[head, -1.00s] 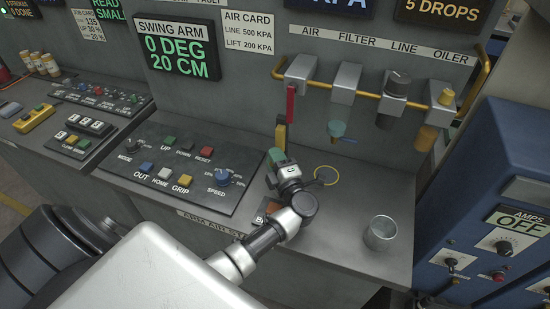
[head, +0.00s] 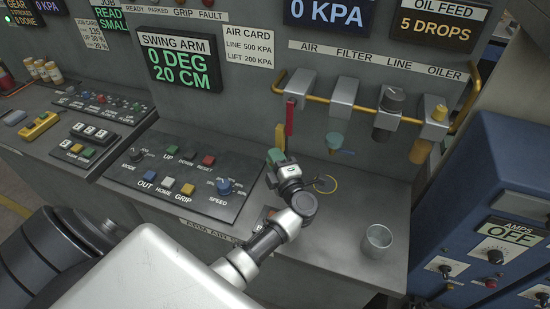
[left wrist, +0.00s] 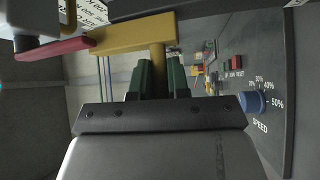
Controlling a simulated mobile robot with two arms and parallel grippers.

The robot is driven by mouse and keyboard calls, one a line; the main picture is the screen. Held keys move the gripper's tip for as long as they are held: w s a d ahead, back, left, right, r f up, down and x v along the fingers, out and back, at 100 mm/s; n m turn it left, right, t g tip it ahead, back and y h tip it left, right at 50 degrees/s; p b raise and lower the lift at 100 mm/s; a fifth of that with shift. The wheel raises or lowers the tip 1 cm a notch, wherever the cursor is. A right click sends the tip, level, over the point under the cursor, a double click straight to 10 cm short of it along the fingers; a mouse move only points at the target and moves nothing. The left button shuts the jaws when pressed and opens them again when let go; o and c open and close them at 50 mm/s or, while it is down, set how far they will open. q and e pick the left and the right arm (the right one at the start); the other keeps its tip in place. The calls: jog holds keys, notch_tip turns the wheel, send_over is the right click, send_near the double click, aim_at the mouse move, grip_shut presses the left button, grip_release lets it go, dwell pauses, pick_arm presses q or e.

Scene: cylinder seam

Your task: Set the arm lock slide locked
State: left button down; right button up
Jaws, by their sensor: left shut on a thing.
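My left gripper (head: 276,156) is in front of the console's back wall, below the first air fitting. In the left wrist view its green fingers (left wrist: 158,80) are shut on the stem (left wrist: 157,58) of a yellow piece (left wrist: 133,36). The yellow piece (head: 280,134) also shows in the head view, just above the fingertips. A red bar (left wrist: 55,48) lies by its left end in the wrist view; in the head view the red bar (head: 290,116) hangs from the fitting. I see no readable arm lock label, so I cannot tell which piece is that slide. My right gripper is not in view.
A button panel (head: 135,197) with a blue SPEED knob (head: 224,187) lies left of the gripper. A grey cup (head: 377,243) stands on the right of the ledge. Fittings on a yellow pipe (head: 370,105) line the wall. A blue cabinet (head: 480,190) stands at the right.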

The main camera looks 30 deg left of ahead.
pick_arm(q)
jog(key=shift+r, duration=0.25)
jog(key=c, duration=1.1)
grip_release()
jog(key=shift+s+d+f, duration=0.15)
jog(key=shift+d+f, duration=0.05)
jog(key=shift+d, duration=0.05)
jog(key=b+v, duration=0.4)
jog(key=v, duration=0.6)
jog(key=shift+d+r, duration=0.1)
jog(key=shift+r, duration=0.1)
